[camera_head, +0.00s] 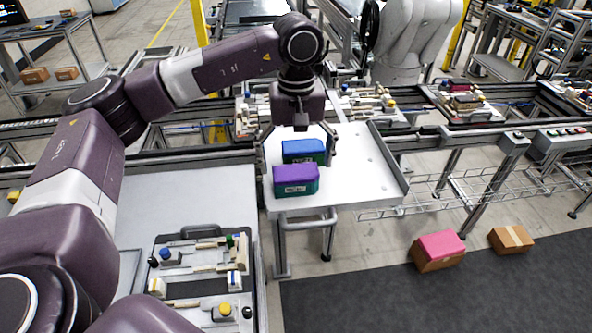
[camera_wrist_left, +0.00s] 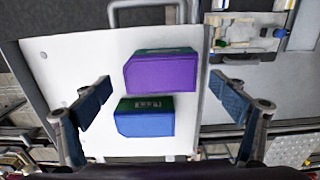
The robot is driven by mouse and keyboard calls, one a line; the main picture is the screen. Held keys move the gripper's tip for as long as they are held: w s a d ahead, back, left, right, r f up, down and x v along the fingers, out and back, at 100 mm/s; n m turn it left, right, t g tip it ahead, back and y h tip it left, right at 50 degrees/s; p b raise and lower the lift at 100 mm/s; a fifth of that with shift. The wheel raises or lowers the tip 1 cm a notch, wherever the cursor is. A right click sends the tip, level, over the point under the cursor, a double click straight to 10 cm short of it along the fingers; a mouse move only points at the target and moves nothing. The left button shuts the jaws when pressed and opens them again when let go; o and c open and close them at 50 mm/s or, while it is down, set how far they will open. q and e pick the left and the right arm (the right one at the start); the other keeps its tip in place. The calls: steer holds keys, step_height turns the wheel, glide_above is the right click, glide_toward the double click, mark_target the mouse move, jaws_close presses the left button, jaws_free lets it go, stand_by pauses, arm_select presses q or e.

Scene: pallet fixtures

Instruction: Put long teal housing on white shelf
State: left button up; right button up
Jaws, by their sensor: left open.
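Two teal-sided housings with labels stand close together on a white shelf-like table (camera_head: 353,163). One has a blue top (camera_head: 303,147) and the other, in front of it, a purple top (camera_head: 295,175). I cannot tell which is the long teal housing. In the left wrist view, the blue-topped one (camera_wrist_left: 145,122) is nearer the gripper base and the purple-topped one (camera_wrist_left: 162,74) farther. My left gripper (camera_head: 297,147) is open and points down over the blue-topped housing, a finger on each side. In the left wrist view, its fingers (camera_wrist_left: 161,87) show gaps to both housings. My right gripper is out of view.
A grey tray of small fixture parts (camera_head: 200,262) lies on the worktop at left. Conveyor rails with pallet fixtures (camera_head: 463,101) run behind. A pink-topped carton (camera_head: 439,250) and a brown carton (camera_head: 511,239) are on the floor at right. The white table's right side is clear.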

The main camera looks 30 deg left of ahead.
arm_select(q)
step_height(320, 180, up, 10)
steer(key=b, duration=0.1)
steer(key=shift+b, duration=0.3)
steer(key=shift+d+f, duration=0.1)
